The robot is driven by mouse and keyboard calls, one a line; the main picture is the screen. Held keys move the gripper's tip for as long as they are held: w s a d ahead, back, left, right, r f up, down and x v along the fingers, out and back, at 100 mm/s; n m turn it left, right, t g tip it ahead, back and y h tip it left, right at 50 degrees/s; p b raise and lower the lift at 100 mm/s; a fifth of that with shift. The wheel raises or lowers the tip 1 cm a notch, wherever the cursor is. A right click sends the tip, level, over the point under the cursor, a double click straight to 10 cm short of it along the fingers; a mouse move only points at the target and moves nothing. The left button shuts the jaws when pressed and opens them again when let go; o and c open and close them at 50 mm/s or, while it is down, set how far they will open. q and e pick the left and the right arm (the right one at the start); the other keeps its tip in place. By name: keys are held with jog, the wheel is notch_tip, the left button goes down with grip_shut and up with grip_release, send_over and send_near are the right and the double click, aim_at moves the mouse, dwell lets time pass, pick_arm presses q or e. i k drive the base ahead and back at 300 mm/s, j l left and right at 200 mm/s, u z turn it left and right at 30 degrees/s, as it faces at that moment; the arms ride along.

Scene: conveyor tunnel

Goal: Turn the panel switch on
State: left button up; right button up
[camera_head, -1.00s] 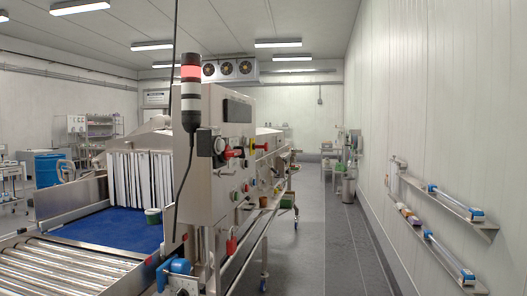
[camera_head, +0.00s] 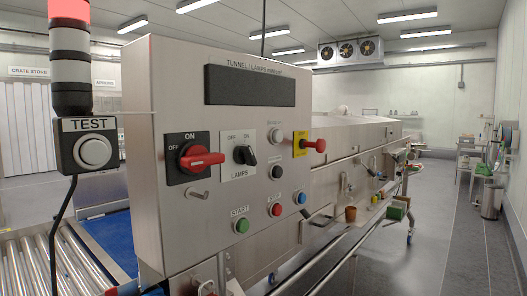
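The steel control panel (camera_head: 235,120) fills the middle of the camera_head view. A red rotary switch (camera_head: 203,160) on a black plate sits at its left, with ON printed above it and OFF at its left. Its handle lies roughly horizontal, not pointing up to ON. To its right is a smaller black selector (camera_head: 245,155) on a white plate marked OFF, ON and LAMPS; its knob looks tilted, and its exact setting is hard to tell. The display (camera_head: 250,86) above is dark. Neither of my grippers is in view.
A TEST button box (camera_head: 92,150) and a signal tower (camera_head: 71,60) with a red top stand at the panel's left. A red mushroom button (camera_head: 316,145) sticks out at the right. Rollers (camera_head: 50,265) lie lower left.

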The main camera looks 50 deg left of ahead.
aim_at(196, 159)
jog(key=i+u, duration=0.35)
jog(key=i+l+u, duration=0.2)
jog(key=i+u, duration=0.15)
jog(key=i+l+u, duration=0.35)
jog(key=i, duration=0.15)
jog(key=i+l+u, duration=0.1)
jog(key=u, duration=0.35)
jog(key=i+l+u, duration=0.15)
jog(key=u, duration=0.35)
jog(key=i+l+u, duration=0.15)
jog(key=u, duration=0.3)
jog(key=l+u, duration=0.2)
jog(key=u, duration=0.25)
jog(key=i+l, duration=0.05)
